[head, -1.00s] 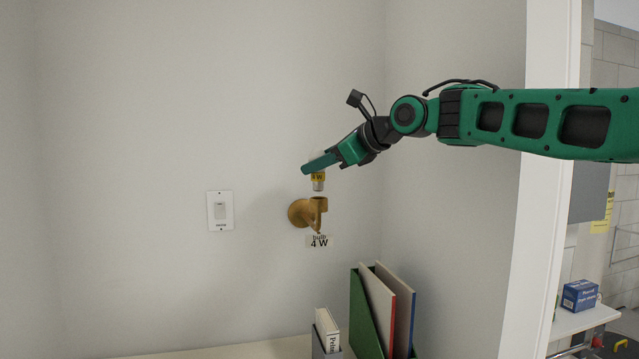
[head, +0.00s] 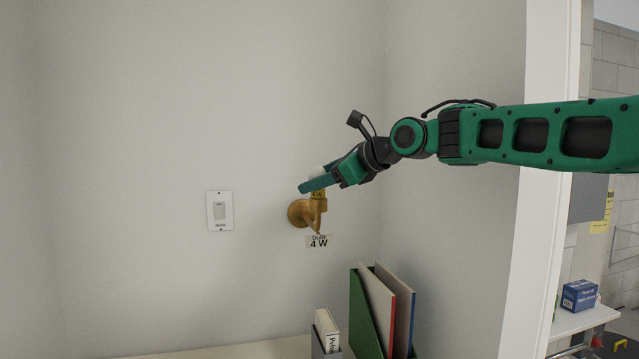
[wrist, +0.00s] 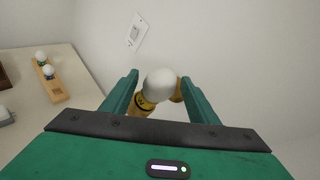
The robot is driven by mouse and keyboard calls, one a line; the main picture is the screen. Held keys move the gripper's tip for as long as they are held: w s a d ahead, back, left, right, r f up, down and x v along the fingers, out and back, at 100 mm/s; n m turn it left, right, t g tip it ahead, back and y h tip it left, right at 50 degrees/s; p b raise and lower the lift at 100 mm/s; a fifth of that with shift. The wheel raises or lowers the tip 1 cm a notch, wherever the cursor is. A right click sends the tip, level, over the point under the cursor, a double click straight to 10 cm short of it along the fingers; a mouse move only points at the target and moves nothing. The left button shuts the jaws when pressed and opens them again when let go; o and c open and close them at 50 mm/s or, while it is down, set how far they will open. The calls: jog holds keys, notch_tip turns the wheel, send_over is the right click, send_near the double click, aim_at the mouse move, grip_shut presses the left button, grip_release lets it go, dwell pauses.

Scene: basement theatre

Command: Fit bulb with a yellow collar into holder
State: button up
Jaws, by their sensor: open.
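The brass holder (head: 300,213) is fixed to the wall, with a label reading "bulb 4 W" (head: 319,241) below it. The bulb with a yellow collar (head: 318,194) stands upright at the top of the holder, its base hidden inside the cup. Its white globe (wrist: 160,84) shows between my fingers in the wrist view. My gripper (head: 308,184) is at the bulb, with one finger on each side of it. In the wrist view my gripper (wrist: 160,92) is open, with gaps between the fingers and the globe.
A light switch (head: 220,211) is on the wall to the left. Below stand a green file holder with folders (head: 366,315) and a grey one with a book (head: 326,335). The wrist view shows a wooden rack (wrist: 51,80) with other bulbs on the table.

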jog(key=v, duration=1.2)
jog(key=shift+w+f, duration=0.1)
